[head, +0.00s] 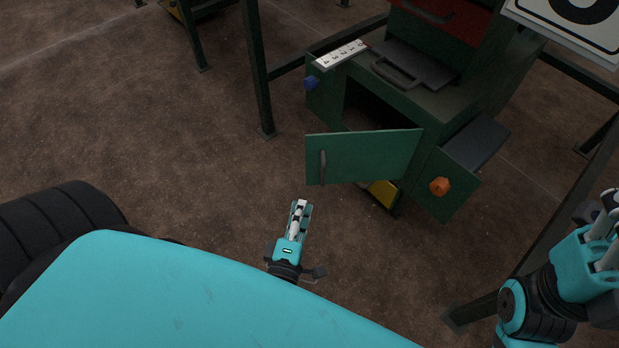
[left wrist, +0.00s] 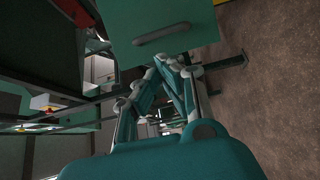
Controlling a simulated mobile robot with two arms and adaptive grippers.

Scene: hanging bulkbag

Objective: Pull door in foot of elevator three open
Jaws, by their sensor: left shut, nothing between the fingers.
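The green door (head: 370,157) in the foot of the elevator (head: 455,100) stands swung open, with a dark opening visible behind it. Its dark handle (head: 322,167) is near the door's left edge. In the left wrist view the door (left wrist: 150,15) shows at the top, with its handle (left wrist: 165,34) above the fingers. My left gripper (head: 299,206) is shut and empty, below and left of the handle in the head view, apart from it. It also shows in the left wrist view (left wrist: 172,62). My right gripper (head: 600,225) is at the right edge, partly cut off; its fingertips are unclear.
An orange knob (head: 440,186) and a blue knob (head: 311,83) sit on the elevator foot. A numbered strip (head: 342,54) lies on top. Dark green posts (head: 256,70) stand around it. The brown floor (head: 150,130) at left is clear.

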